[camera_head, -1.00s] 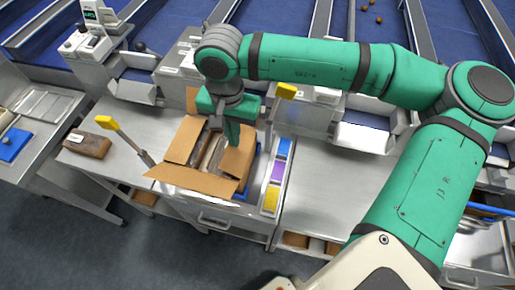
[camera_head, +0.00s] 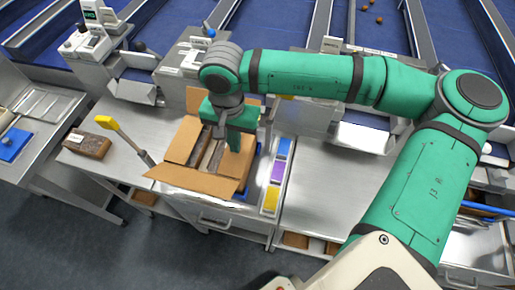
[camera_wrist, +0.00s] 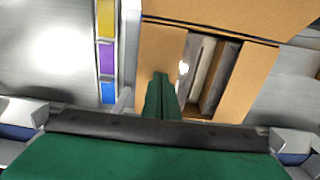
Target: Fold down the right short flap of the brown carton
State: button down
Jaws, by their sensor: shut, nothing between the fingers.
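The brown carton (camera_head: 199,182) stands open on the steel bench, with dark packs (camera_head: 211,152) showing through its middle gap. Its right short flap (camera_head: 229,164) lies inward over the right part of the opening; in the wrist view this flap (camera_wrist: 158,42) is on the left. The left short flap (camera_head: 184,139) is also folded inward, and shows in the wrist view (camera_wrist: 246,80). The long front flap sticks outward. My gripper (camera_head: 235,149) is shut and empty, pointing down at the right flap. Its fingertips (camera_wrist: 161,78) overlap the flap; I cannot tell if they touch.
Blue, purple and yellow blocks (camera_head: 277,171) sit in a row just right of the carton. A yellow-headed tool (camera_head: 107,122) and a brown pack (camera_head: 87,145) are on the left. Machines stand behind. The bench (camera_head: 325,190) farther right is clear.

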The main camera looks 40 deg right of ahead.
jog(key=shift+r, duration=0.1)
notch_tip(320, 180, up, 11)
dwell(0.8)
